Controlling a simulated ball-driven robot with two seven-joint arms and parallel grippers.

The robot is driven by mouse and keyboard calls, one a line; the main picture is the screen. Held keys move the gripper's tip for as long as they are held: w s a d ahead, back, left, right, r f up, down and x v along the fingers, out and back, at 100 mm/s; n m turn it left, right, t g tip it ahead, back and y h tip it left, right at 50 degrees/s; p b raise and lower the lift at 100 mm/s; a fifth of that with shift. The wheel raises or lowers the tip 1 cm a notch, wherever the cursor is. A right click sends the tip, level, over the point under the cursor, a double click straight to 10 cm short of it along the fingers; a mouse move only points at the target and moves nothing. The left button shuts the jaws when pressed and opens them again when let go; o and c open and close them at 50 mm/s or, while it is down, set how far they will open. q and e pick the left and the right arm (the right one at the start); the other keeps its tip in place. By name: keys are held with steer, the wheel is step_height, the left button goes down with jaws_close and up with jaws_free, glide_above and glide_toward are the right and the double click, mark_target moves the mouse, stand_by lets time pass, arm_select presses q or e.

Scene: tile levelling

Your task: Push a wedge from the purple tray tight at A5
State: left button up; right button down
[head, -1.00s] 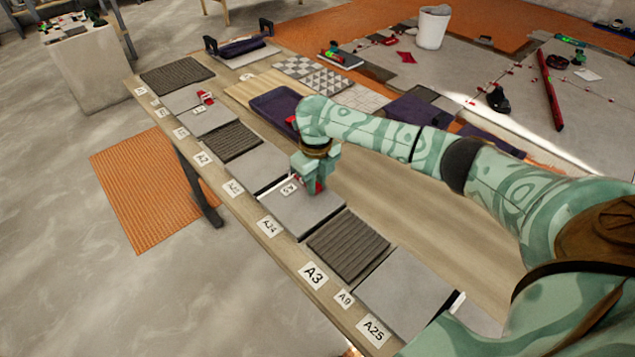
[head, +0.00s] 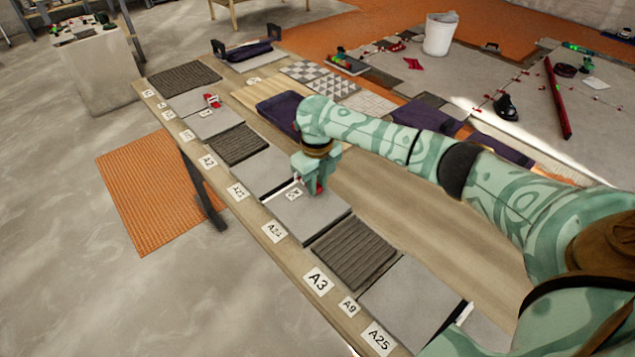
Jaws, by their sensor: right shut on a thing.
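My right gripper (head: 317,188) is shut on a small red wedge (head: 319,187), mostly hidden by the fingers. It is low at the far edge of a grey tile (head: 305,212), near the joint with the tile behind it. A small white tag (head: 293,195) lies beside the fingers; its text is too small to read surely, perhaps A5. Whether the wedge touches the tile edges I cannot tell. The purple tray (head: 275,112) stands on the bench behind the gripper, partly hidden by my right arm. My left gripper is out of view.
Grey and dark ribbed tiles (head: 355,250) run in a row along the bench, with labels such as A3 (head: 318,281) and A25 (head: 379,339) on the front edge. A red wedge (head: 213,101) sits on a farther joint. Bare bench (head: 410,215) lies right of the row.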

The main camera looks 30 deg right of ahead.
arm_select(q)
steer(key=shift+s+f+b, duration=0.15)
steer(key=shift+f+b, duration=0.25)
arm_select(e)
steer(key=shift+w+a, duration=0.1)
steer(key=shift+w, duration=0.85)
stand_by(0.3)
steer(key=c, duration=1.2)
jaws_free()
steer(key=shift+r, duration=0.1)
steer(key=shift+c, duration=0.2)
arm_select(q)
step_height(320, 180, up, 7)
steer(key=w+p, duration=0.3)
steer(key=p, duration=0.4)
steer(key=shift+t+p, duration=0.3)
steer(key=shift+p, duration=0.05)
arm_select(e)
step_height(320, 180, up, 16)
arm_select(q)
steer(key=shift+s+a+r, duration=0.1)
